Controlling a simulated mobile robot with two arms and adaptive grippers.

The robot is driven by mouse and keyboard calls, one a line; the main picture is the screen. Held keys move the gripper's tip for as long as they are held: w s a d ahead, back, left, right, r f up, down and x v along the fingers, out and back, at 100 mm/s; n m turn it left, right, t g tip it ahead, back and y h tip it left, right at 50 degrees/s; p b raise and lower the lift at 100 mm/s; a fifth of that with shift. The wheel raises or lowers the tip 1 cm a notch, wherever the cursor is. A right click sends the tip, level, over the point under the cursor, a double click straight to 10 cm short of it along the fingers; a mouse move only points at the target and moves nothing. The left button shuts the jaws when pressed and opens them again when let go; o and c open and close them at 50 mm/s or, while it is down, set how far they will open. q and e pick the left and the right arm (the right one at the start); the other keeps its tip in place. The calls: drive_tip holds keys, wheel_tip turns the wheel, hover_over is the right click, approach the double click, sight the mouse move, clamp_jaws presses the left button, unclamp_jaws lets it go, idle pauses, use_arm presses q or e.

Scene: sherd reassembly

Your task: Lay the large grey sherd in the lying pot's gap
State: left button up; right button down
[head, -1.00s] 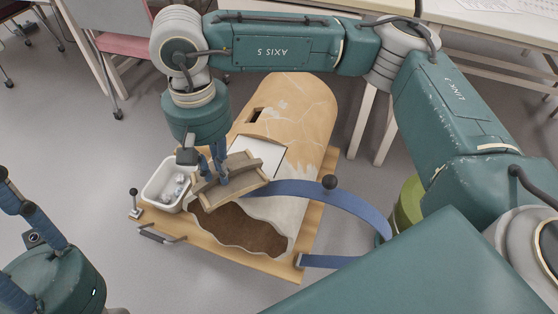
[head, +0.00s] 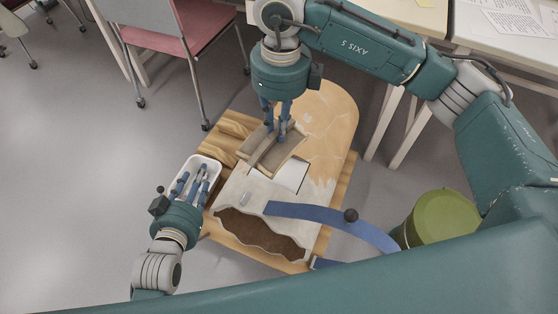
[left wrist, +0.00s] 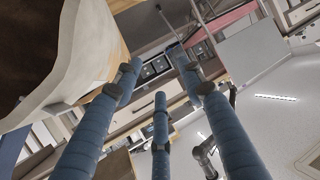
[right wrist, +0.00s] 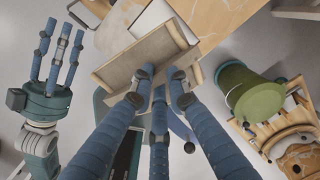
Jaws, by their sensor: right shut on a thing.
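The large grey sherd (head: 258,145), a curved tan-grey slab with a raised bar, is held by my right gripper (head: 281,126), which is shut on it. The sherd also fills the upper middle of the right wrist view (right wrist: 146,56). The lying pot (head: 328,120) has its dark ragged mouth towards me. The sherd is over the pot's upper side and hides part of the gap; a white patch (head: 292,175) shows beside it. I cannot tell whether sherd and pot touch. My left gripper (head: 195,174) is open and empty, fingers spread, at the white tub left of the pot.
The white tub (head: 211,162) stands on the wooden board (head: 342,186) under the pot. A blue strap (head: 330,217) with a black knob crosses the near right side. A green bin (head: 443,218) stands to the right. A pink chair (head: 195,35) and tables are behind.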

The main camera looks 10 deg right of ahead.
drive_tip(key=m, duration=0.2)
drive_tip(key=r+m+p, duration=0.1)
drive_tip(key=m, duration=0.1)
drive_tip(key=r+m+p, duration=0.1)
drive_tip(key=m, duration=0.2)
drive_tip(key=shift+w+d, duration=0.3)
drive_tip(key=shift+d, duration=0.1)
use_arm(q)
drive_tip(key=s+a+f+g+y+p, duration=0.1)
drive_tip(key=s+a+f+g, duration=0.2)
drive_tip(key=s+f+g, duration=0.2)
drive_tip(key=s+a+f+g+y+p, duration=0.1)
drive_tip(key=s+a+f+g, duration=0.3)
drive_tip(key=s+f, duration=0.8)
drive_tip(key=s+g+p, duration=0.1)
drive_tip(key=s, duration=0.2)
drive_tip(key=shift+n+g+y, duration=0.3)
drive_tip(key=shift+y, duration=0.1)
use_arm(e)
drive_tip(key=m, duration=0.3)
drive_tip(key=d+r+m, duration=0.1)
drive_tip(key=m, duration=0.5)
drive_tip(key=shift+w+d+r, duration=0.15)
drive_tip(key=shift+w, duration=0.15)
